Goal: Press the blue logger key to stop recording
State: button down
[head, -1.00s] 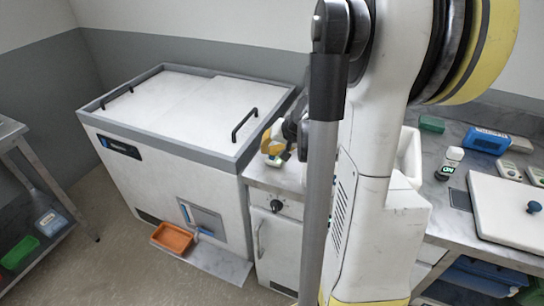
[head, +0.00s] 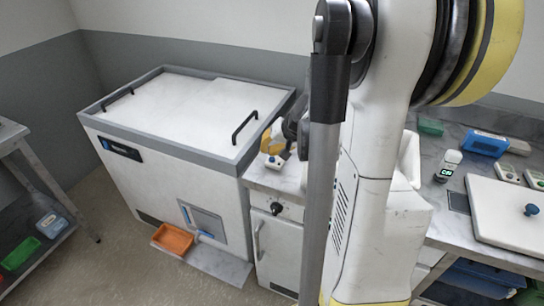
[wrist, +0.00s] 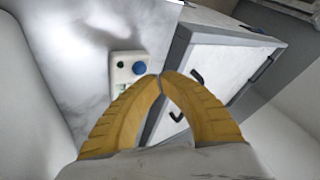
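The logger (wrist: 124,88) is a small pale box on the marble counter, seen in the wrist view left of my fingertips. In the head view the logger (head: 274,162) sits at the counter's left end, just below my gripper (head: 273,141). In the wrist view my gripper (wrist: 160,75) has its yellow fingertips together with nothing between them. The tips appear just right of the blue key, and a gap above the logger seems visible. My arm hides part of the counter.
A large white chest (head: 190,105) with black handles stands left of the counter. An orange tray (head: 172,239) is low at its front.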

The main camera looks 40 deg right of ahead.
aim_at(269, 160)
dwell(0.3)
jog(key=shift+r+p, duration=1.95)
jog(key=shift+r, duration=0.55)
